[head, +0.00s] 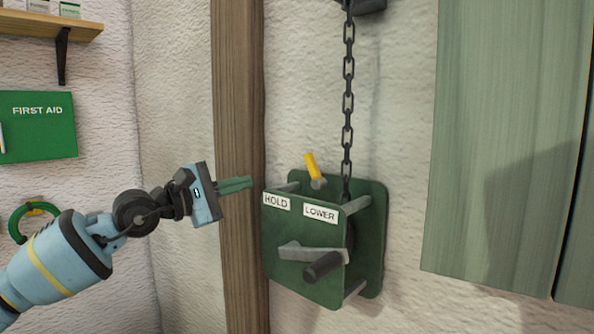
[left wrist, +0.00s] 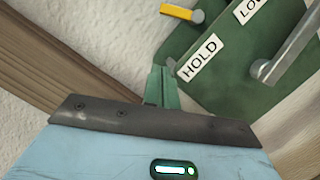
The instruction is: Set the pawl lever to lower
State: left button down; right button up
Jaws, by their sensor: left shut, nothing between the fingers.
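The pawl lever (head: 311,166) has a yellow handle on a grey pivot and stands at the top of a green winch housing (head: 300,280). Its handle tilts slightly left, toward the HOLD label side. The HOLD label (head: 277,202) is at the left of the front plate and the LOWER label (head: 320,213) at its right. My left gripper (head: 251,181) is shut and empty, left of the housing and apart from the lever. In the left wrist view the shut green fingers (left wrist: 163,74) point toward the housing near the HOLD label, with the yellow lever (left wrist: 178,12) beyond.
A chain (head: 348,100) hangs above. A wooden post (head: 238,120) stands left of the housing, a green shutter panel (head: 500,150) to the right. A first aid box (head: 38,128) is at far left.

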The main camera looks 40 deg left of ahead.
aim_at(280, 188)
jog(key=shift+s, duration=0.15)
